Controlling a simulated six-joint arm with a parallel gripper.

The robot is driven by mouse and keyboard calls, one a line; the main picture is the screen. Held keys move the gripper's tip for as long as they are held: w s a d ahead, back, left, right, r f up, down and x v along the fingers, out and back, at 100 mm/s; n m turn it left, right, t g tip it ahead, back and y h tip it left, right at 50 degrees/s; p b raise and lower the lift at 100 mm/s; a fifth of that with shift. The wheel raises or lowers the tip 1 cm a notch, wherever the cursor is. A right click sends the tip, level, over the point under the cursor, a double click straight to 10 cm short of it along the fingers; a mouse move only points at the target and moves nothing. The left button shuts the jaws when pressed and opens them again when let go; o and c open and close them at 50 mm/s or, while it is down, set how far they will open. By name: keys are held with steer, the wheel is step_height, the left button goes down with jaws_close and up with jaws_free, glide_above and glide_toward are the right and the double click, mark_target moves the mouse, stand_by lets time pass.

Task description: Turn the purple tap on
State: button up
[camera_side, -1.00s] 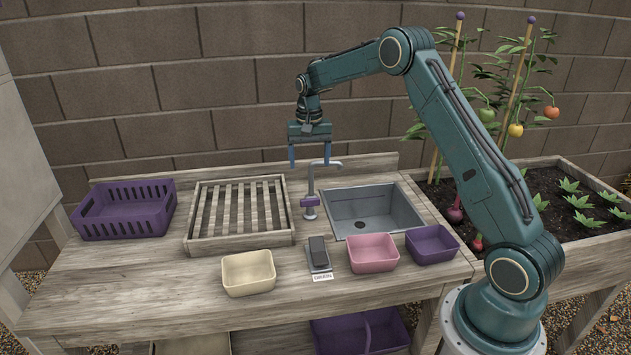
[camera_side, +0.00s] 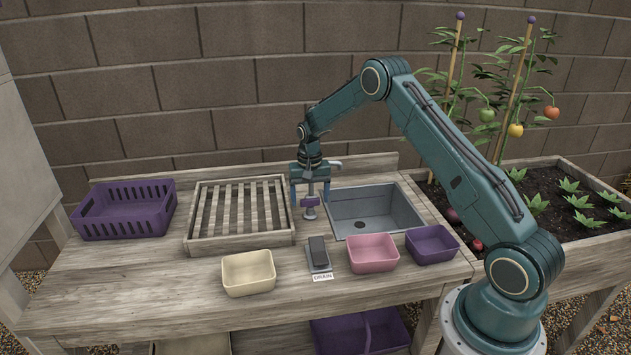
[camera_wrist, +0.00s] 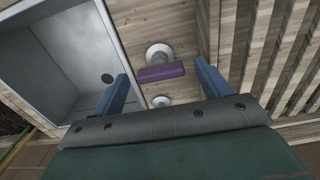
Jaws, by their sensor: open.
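The tap stands between the slatted rack and the sink, with a grey post and spout (camera_side: 334,163) and a purple handle (camera_side: 310,202) low on its front. In the wrist view the purple handle (camera_wrist: 161,73) lies crosswise beyond and between the fingertips. My gripper (camera_side: 310,203) is open, its blue fingers pointing down on either side of the tap, and it hides part of the post. In the wrist view my gripper (camera_wrist: 161,76) holds nothing. I cannot tell whether a finger touches the handle.
The sink (camera_side: 345,227) lies right of the tap and the slatted rack (camera_side: 240,246) left. In front are a cream bin (camera_side: 248,275), a pedal labelled DRAIN (camera_side: 319,254), a pink bin (camera_side: 373,254) and a purple bin (camera_side: 432,245). A purple crate (camera_side: 125,224) stands far left.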

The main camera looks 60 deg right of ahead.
steer(key=shift+f, duration=0.2)
steer(key=c, duration=1)
